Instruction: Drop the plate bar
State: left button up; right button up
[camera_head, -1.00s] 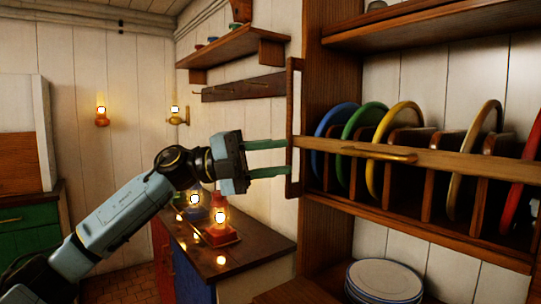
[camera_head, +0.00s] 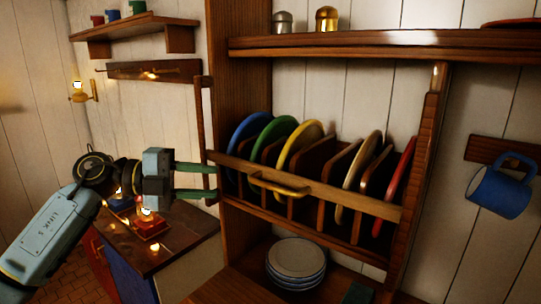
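The plate bar (camera_head: 345,199) is a long light-wood bar across the front of the plate rack, with a brass handle (camera_head: 279,184). It sits raised in front of the plates, its ends at the upright wooden guides. My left gripper (camera_head: 214,181) is at the bar's left end, by the left guide (camera_head: 203,110). Its two green fingers are spread apart, one above the other, with nothing seen held between them. Whether the fingertips touch the guide or bar is unclear. A small dark green piece at the bottom edge may be part of my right gripper; its fingers cannot be made out.
Blue, green, yellow, cream and red plates stand in the rack behind the bar. Stacked plates (camera_head: 297,258) sit on the counter below. A blue mug (camera_head: 501,188) hangs at right. A lit red lantern (camera_head: 147,226) stands on the left counter (camera_head: 180,237).

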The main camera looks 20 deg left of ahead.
aim_at(265, 187)
pick_arm(q)
jog(key=shift+n, duration=0.3)
jog(key=p+x, duration=0.2)
jog(key=x, duration=0.4)
jog(key=p+x, duration=0.2)
jog(key=x, duration=0.5)
jog(key=shift+d+f, duration=0.15)
jog(key=shift+f, duration=0.1)
pick_arm(e)
jog(key=r, duration=0.4)
jog(key=shift+s+a+r, duration=0.2)
jog(key=shift+a+r, duration=0.1)
jog(key=shift+r, duration=0.05)
pick_arm(q)
grip_shut()
